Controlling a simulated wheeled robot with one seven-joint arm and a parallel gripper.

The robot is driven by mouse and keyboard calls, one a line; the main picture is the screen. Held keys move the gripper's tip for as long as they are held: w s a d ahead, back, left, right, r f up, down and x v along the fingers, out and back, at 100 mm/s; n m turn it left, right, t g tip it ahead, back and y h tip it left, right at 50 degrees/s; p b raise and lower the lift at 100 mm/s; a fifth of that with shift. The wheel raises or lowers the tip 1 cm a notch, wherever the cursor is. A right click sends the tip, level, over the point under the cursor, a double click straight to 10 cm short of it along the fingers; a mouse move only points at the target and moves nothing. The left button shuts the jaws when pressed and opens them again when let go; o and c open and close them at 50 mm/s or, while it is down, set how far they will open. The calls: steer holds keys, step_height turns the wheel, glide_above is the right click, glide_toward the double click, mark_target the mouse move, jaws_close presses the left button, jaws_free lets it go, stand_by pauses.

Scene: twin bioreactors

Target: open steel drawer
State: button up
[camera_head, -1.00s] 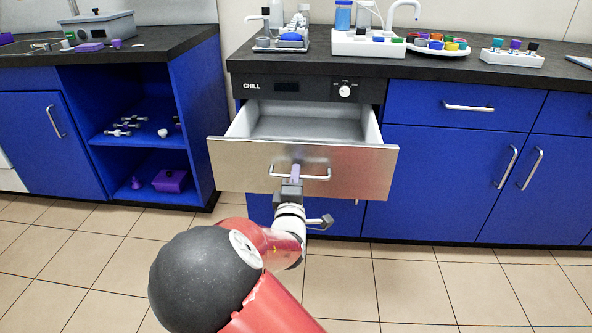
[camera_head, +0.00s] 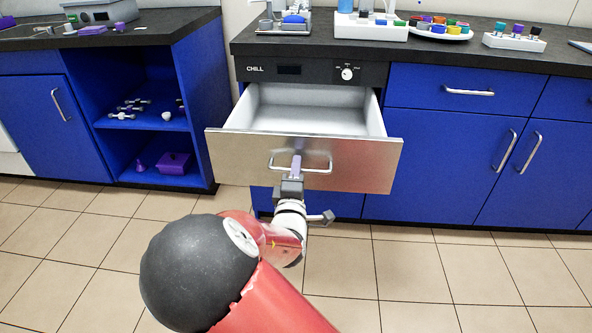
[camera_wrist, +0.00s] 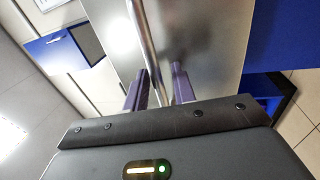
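The steel drawer (camera_head: 230,155) under the CHILL panel is pulled well out, and its pale, empty inside shows. Its bar handle (camera_head: 325,164) is on the front, and it also shows in the wrist view (camera_wrist: 141,35) running between the purple fingers. My gripper (camera_head: 296,165) is at the middle of this handle, with a finger on each side of the bar. It appears shut on the handle, though the exact contact is partly hidden. The fingers also show in the wrist view (camera_wrist: 160,88).
The dark counter (camera_head: 430,60) above carries racks and a plate of coloured caps. Blue cabinets (camera_head: 440,150) stand at the right, and an open blue shelf (camera_head: 150,143) at the left. The tiled floor (camera_head: 420,285) in front is clear.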

steer(key=s+f, duration=0.1)
steer(key=s, duration=0.6)
steer(key=shift+s+a+f, duration=0.15)
steer(key=shift+s+f, duration=0.05)
steer(key=shift+s, duration=0.15)
steer(key=d+f+m+g+y, duration=0.1)
steer(key=d+f+m+g, duration=0.3)
steer(key=d+m+g, duration=0.4)
steer(key=s+d+r+m+g, duration=0.2)
steer(key=s+d+r+m, duration=0.1)
steer(key=s, duration=0.4)
steer(key=s+d+r+m+g, duration=0.2)
steer(key=s+d+r+m, duration=0.1)
steer(key=s, duration=0.5)
steer(key=s+d+r+m+g, duration=0.2)
steer(key=s+d+r+m, duration=0.1)
steer(key=s+d+r, duration=0.2)
steer(key=s+d, duration=0.1)
steer(key=s, duration=0.1)
steer(key=shift+s+m+g, duration=0.3)
steer(key=shift+s, duration=0.1)
